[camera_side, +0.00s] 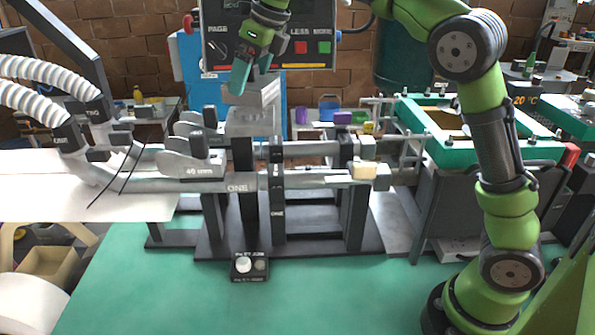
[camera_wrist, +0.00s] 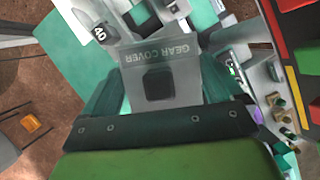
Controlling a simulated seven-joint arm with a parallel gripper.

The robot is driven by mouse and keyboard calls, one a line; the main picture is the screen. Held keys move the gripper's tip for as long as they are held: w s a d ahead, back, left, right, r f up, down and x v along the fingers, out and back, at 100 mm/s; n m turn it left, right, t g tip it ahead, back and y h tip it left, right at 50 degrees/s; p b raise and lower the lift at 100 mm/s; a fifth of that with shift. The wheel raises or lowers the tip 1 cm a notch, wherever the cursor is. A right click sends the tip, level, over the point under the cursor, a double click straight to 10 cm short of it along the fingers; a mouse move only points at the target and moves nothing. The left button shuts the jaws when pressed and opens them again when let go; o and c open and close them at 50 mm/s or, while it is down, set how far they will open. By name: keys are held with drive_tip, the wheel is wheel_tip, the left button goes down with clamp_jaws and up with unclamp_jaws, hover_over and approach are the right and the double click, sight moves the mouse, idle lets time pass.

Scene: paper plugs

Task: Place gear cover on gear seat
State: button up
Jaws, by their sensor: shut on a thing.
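The gear cover (camera_side: 258,92) is a grey block in my gripper, above the machine and slightly tilted in the side view. In the wrist view the gear cover (camera_wrist: 188,88) shows its upside-down "GEAR COVER" lettering and a dark square, between two teal fingers. My gripper (camera_side: 240,78) is shut on it; its fingers flank the cover in the wrist view (camera_wrist: 160,92). A light grey block (camera_side: 250,122), seemingly the gear seat, sits on a dark post just below the cover. A narrow gap seems to separate them, but contact is hard to judge.
A "40 mm" part (camera_side: 195,168) stands left of the seat. A control panel (camera_side: 270,35) is close behind my gripper. A small knob box (camera_side: 250,266) sits on the green table (camera_side: 330,300), whose front is mostly clear.

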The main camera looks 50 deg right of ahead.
drive_tip(key=shift+w+f, duration=0.1)
drive_tip(key=shift+w, duration=0.45)
drive_tip(key=shift+s+f, duration=0.1)
drive_tip(key=shift+f, duration=1.6)
drive_tip(key=shift+f, duration=0.15)
drive_tip(key=o, duration=0.8)
